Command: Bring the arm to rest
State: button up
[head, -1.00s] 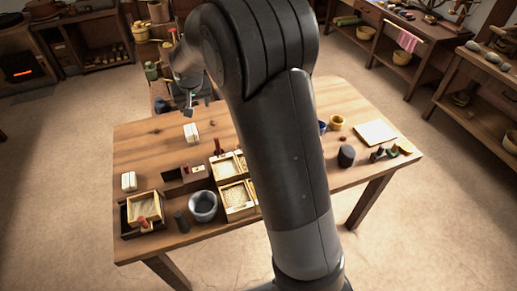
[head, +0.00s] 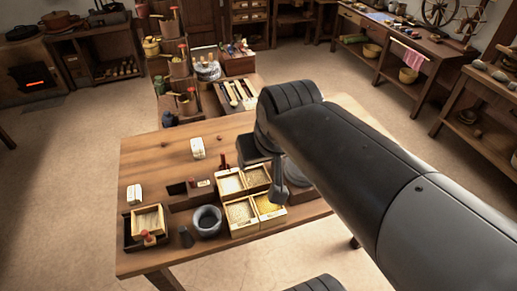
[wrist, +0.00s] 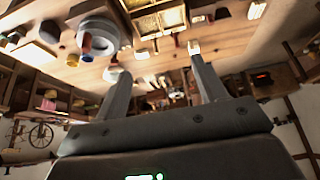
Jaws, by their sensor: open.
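My arm (head: 350,150) reaches in from the lower right of the head view, and its bent outer part is over the right half of the wooden table (head: 150,160).
Below the arm's end are grain boxes (head: 240,212), with a grey mortar (head: 207,220), a dark peg (head: 186,237) and a sand tray (head: 149,220) to their left. The table's back left is clear. A round grey stone piece (wrist: 97,32) shows in the wrist view.

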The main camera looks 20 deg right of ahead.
jog(key=s, duration=0.3)
jog(key=shift+s+d+f, duration=0.15)
jog(key=shift+s+f, duration=0.1)
jog(key=shift+f, duration=0.15)
